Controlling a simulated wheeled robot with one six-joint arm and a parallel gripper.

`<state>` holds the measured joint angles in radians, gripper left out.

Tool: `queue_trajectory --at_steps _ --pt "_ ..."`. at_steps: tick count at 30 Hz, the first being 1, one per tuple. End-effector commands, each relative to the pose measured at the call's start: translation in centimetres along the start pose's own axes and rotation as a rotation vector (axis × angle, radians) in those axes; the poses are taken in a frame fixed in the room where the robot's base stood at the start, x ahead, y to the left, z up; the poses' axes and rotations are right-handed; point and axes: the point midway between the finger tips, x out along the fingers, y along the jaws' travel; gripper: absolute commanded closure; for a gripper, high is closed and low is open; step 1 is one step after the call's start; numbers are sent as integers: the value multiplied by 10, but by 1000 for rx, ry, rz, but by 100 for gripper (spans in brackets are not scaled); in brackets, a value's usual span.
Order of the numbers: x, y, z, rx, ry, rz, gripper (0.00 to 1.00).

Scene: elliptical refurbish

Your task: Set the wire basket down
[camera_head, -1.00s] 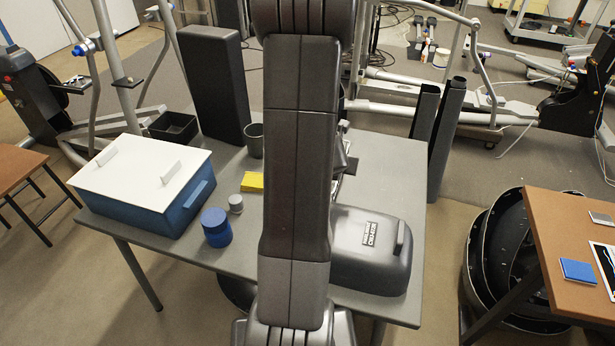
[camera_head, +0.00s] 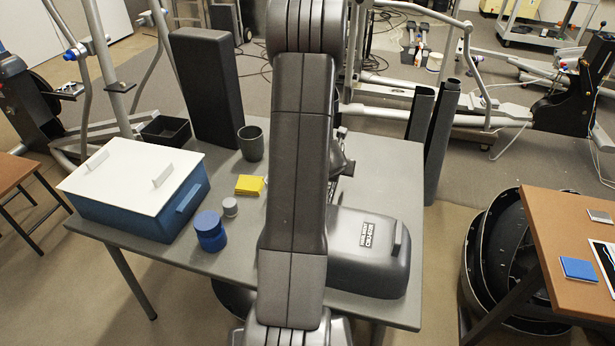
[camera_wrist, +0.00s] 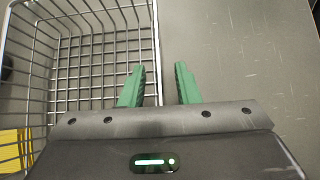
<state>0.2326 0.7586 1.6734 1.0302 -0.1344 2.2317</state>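The wire basket (camera_wrist: 90,75) is a silver wire-mesh basket at the left of the wrist view, over a grey surface. My gripper (camera_wrist: 161,72) has two green fingers, spread apart. The basket's right wall runs between the fingers, with a visible gap on each side, so the fingers stand around the wall without clearly pressing it. In the head view my arm hides the basket and the fingers. I cannot tell whether the basket's underside touches the surface.
The grey table (camera_head: 385,160) holds a blue box with a white lid (camera_head: 135,185), a blue container (camera_head: 210,232), a yellow block (camera_head: 249,185), a dark cup (camera_head: 251,143), a tall dark block (camera_head: 207,88) and a dark grey case (camera_head: 368,255). Bare surface shows right of the basket in the wrist view.

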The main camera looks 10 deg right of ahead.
Motion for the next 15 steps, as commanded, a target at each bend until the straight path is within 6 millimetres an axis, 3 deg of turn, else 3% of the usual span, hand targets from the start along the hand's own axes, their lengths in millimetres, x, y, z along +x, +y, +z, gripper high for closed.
queue_trajectory --at_steps 2,7,15 --pt "0 0 0 0 0 0 71" --pt "0 0 0 0 0 0 100" --pt "-1 0 0 0 0 0 100"
